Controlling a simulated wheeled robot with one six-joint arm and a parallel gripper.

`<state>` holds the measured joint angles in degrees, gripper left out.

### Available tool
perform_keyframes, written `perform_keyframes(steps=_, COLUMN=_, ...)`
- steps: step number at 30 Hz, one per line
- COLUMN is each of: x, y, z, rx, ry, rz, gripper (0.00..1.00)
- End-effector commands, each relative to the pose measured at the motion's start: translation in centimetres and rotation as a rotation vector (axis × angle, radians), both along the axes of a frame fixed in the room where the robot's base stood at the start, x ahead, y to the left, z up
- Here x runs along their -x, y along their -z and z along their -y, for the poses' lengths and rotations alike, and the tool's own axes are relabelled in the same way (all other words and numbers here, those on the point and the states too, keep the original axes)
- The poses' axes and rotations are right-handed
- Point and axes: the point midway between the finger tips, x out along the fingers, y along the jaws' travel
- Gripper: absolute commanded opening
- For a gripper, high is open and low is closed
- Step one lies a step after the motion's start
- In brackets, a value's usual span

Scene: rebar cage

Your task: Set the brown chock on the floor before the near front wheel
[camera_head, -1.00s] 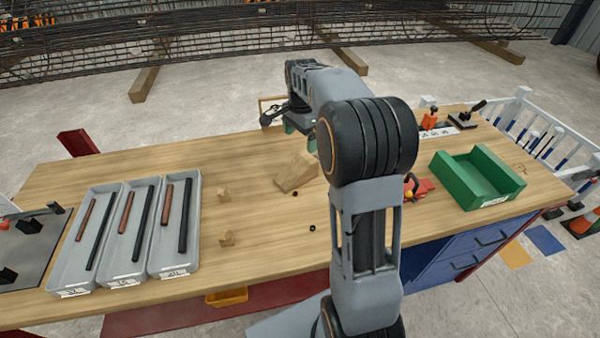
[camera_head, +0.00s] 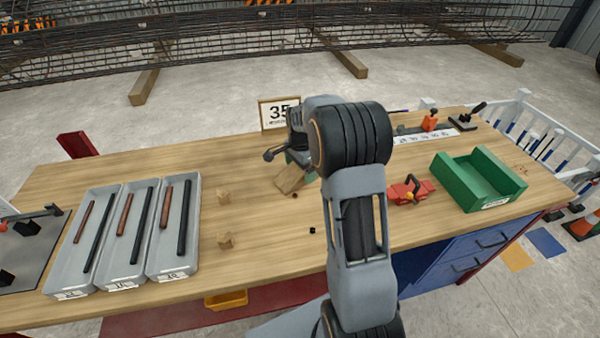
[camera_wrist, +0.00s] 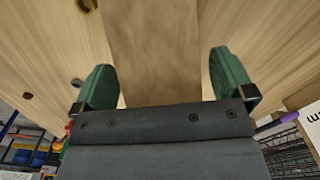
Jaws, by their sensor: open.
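The brown chock (camera_head: 290,179), a wooden wedge-like block, lies on the workbench near its middle, partly hidden by my gripper. My gripper (camera_head: 301,160) is low over the bench, at the chock's far side. In the wrist view the chock (camera_wrist: 155,40) fills the space between the two green fingers of my open gripper (camera_wrist: 165,80). A small gap shows beside the right finger; contact at the left finger cannot be told. No wheel is clearly visible.
Timbers (camera_head: 144,87) and a rebar cage (camera_head: 200,45) lie beyond.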

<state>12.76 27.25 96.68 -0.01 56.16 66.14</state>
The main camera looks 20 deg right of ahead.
Motion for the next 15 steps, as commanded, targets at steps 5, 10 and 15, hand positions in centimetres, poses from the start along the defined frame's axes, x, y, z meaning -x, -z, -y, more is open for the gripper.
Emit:
perform_keyframes(steps=5, x=0.0, y=1.5, z=0.0, rx=0.000, ry=0.000, rz=0.001, gripper=1.00)
perform_keyframes(steps=10, x=0.0, y=1.7, z=0.0, rx=0.001, ry=0.000, rz=0.002, gripper=1.00)
perform_keyframes(steps=15, x=0.0, y=1.6, z=0.0, rx=0.001, ry=0.000, rz=0.002, gripper=0.94)
